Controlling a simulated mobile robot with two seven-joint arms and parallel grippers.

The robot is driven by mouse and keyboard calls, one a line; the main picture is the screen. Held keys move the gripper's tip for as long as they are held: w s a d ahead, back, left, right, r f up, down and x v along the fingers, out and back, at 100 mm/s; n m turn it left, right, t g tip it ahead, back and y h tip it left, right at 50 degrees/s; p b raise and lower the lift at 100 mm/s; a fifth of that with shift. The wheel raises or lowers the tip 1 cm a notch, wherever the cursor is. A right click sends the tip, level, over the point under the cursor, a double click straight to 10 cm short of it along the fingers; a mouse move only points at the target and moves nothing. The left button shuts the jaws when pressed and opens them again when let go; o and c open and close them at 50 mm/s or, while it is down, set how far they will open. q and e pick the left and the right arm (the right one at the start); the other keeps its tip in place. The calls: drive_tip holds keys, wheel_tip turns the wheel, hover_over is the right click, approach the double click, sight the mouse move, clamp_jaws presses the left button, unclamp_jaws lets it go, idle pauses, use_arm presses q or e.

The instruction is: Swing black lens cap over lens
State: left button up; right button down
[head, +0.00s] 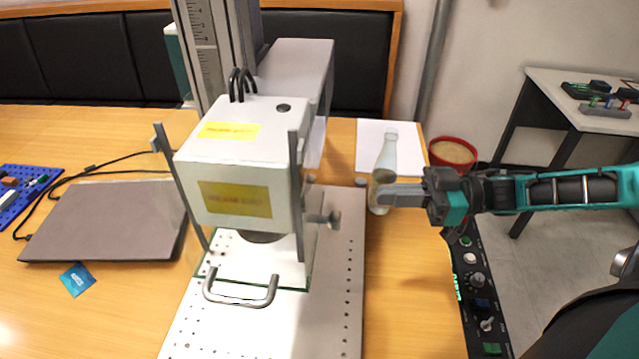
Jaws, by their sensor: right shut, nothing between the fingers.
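The white laser head (235,165) with yellow labels hangs over the perforated metal plate. A dark round part (262,237) shows under its front lower edge; whether this is the lens or the black lens cap I cannot tell. My right gripper (384,195) comes in from the right and is shut and empty. It is to the right of the laser head and apart from it, in front of the lower part of a clear bottle (386,155). Whether it touches the bottle I cannot tell. My left gripper is not in view.
Upright metal bars and a knob (330,219) flank the head. A red bowl (453,150), a control panel (480,290) and a closed laptop (105,220) lie around. The right front wood is clear.

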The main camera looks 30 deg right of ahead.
drive_tip(key=b+x, duration=0.2)
drive_tip(key=x, duration=1.1)
drive_tip(key=shift+a, duration=0.4)
